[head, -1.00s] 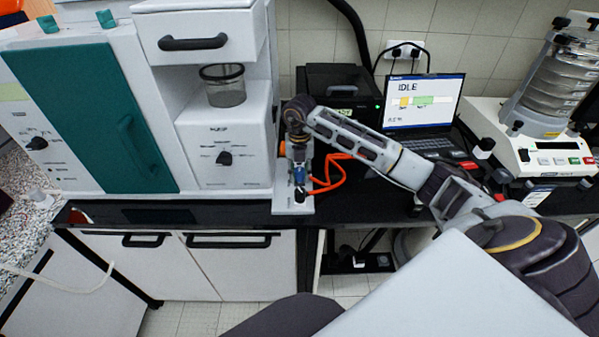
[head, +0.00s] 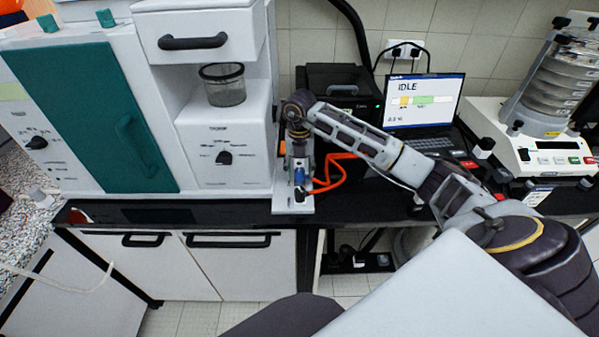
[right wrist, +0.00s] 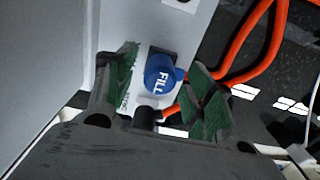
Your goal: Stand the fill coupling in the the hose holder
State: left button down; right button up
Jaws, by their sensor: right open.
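The fill coupling is a blue round cap marked FILL (right wrist: 162,76); in the head view it is a small blue spot (head: 300,174) below my right wrist. It appears upright at the white holder plate (head: 290,206) beside the white cabinet; the exact seat is hidden. My right gripper (right wrist: 160,88) is open, its green-padded fingers on either side of the cap with visible gaps. In the head view my right gripper (head: 299,166) points down and is small and partly hidden. My left gripper is not in view.
An orange hose (head: 338,170) loops right of the holder. The white cabinet unit (head: 225,150) stands close on the left. A black box (head: 340,92), a laptop (head: 424,103) and the sieve shaker (head: 545,145) stand behind and to the right.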

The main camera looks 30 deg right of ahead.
notch_tip(320, 180, up, 11)
dwell(0.6)
jog(key=shift+f, duration=0.1)
dwell(0.5)
